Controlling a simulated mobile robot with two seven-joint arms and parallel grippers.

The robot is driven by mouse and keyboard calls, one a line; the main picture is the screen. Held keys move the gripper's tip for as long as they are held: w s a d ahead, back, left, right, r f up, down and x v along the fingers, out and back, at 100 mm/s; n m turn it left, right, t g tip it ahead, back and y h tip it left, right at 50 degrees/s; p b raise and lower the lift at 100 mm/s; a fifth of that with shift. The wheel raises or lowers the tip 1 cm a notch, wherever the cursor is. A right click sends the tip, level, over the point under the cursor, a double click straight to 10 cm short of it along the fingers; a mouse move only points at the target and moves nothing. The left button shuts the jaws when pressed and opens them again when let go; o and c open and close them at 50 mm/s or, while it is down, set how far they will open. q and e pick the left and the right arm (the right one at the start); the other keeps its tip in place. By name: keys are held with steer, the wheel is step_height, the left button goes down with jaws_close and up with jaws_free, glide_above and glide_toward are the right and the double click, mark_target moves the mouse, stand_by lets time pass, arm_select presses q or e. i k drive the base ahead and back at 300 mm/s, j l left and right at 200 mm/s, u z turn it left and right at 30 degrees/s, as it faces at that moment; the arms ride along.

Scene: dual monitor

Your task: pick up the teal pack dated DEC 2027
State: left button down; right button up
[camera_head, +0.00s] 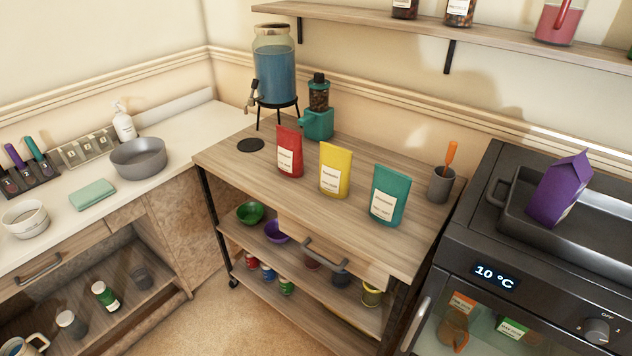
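A teal pack (390,194) with a white label stands upright on the wooden cart top (240,170), near its right front part. The label print is too small for me to read the date with certainty. A yellow pack (334,168) and a red pack (289,152) stand in a row to its left, each with a white label. Neither of my grippers is in view.
A grey cup (441,184) with an orange-handled tool stands right of the teal pack. A teal-based grinder (318,110) and a blue drink dispenser (275,70) stand behind. A dark oven (540,260) borders the cart's right. The cart's front strip is mostly clear.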

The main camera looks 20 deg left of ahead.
mark_target(390, 188)
steer(key=j+z, duration=0.15)
steer(key=j, duration=1.1)
